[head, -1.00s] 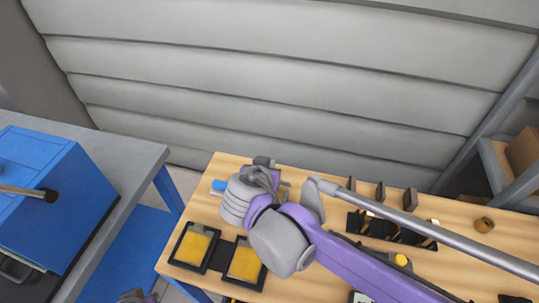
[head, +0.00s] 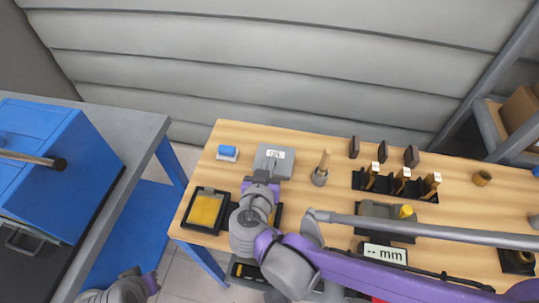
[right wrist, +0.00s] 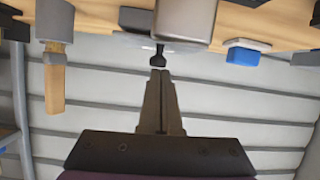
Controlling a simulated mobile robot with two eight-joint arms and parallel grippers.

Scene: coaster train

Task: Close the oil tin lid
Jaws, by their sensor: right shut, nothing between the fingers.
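The grey oil tin (head: 273,161), labelled "OIL", stands on the wooden workbench. A grey block, likely the tin, shows at the top of the upside-down right wrist view (right wrist: 186,20). I cannot tell clearly whether its lid lies fully flat. My right gripper (head: 262,178) is at the tin's near edge in the head view. In the right wrist view its fingers (right wrist: 160,74) are together and empty, with a small dark knob (right wrist: 158,56) just beyond their tips. My left gripper (head: 132,273) is at the lower left, away from the tin; its fingers are unclear.
A blue-and-white block (head: 228,152) stands left of the tin and a wooden-handled brush (head: 321,170) right of it. A yellow-filled tray (head: 204,210) lies in front. A black rack (head: 400,187) with wooden-handled tools stands further right. A blue box (head: 60,160) sits on the left table.

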